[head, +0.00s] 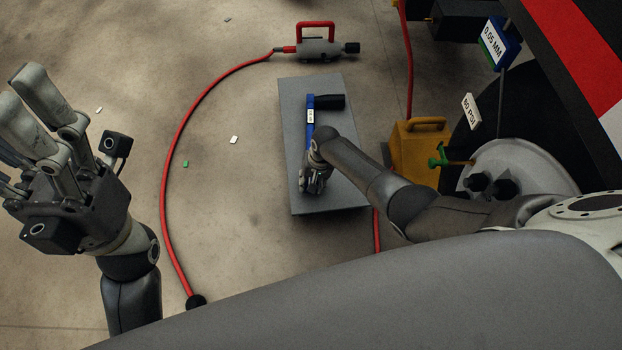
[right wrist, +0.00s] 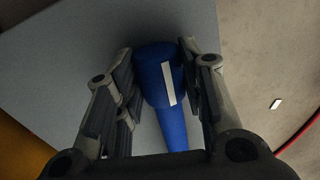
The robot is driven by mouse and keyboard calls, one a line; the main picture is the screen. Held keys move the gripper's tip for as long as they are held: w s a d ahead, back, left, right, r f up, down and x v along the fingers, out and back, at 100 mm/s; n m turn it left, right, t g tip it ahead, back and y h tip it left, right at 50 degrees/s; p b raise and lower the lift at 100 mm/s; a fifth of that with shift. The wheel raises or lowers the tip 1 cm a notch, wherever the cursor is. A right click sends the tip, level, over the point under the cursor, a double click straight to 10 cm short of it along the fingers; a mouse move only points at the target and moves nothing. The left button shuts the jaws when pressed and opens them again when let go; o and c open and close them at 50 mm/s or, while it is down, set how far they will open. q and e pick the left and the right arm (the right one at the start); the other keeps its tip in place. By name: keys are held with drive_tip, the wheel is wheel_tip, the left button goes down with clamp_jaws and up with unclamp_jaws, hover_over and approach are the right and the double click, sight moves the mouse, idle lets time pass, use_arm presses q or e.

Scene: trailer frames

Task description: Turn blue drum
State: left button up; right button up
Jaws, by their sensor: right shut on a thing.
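The blue drum (right wrist: 158,78) is a blue cylinder with a white label strip and a narrower blue part running toward my palm. In the right wrist view it lies between the fingers of my right gripper (right wrist: 158,55), which is shut on it. In the head view my right gripper (head: 316,182) is low over the grey slab, and its arm hides part of what it holds. A blue bar (head: 310,115) with a white label and a black handle (head: 325,101) shows just beyond the wrist. My left gripper (head: 35,100) is open and empty at the left, fingers up.
The grey slab (head: 345,185) lies on the concrete floor. A red hose (head: 172,160) curves left of it to a red-handled grey tool (head: 320,47). A yellow can (head: 415,150) and a wheel hub (head: 515,160) stand right. Small chips (head: 234,139) lie on open floor.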

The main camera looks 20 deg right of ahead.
drive_tip(key=shift+y, duration=0.4)
drive_tip(key=o, duration=1)
drive_tip(key=shift+d+r, duration=0.1)
drive_tip(key=shift+r, duration=0.05)
drive_tip(key=v, duration=0.7)
drive_tip(key=shift+s+r, duration=0.1)
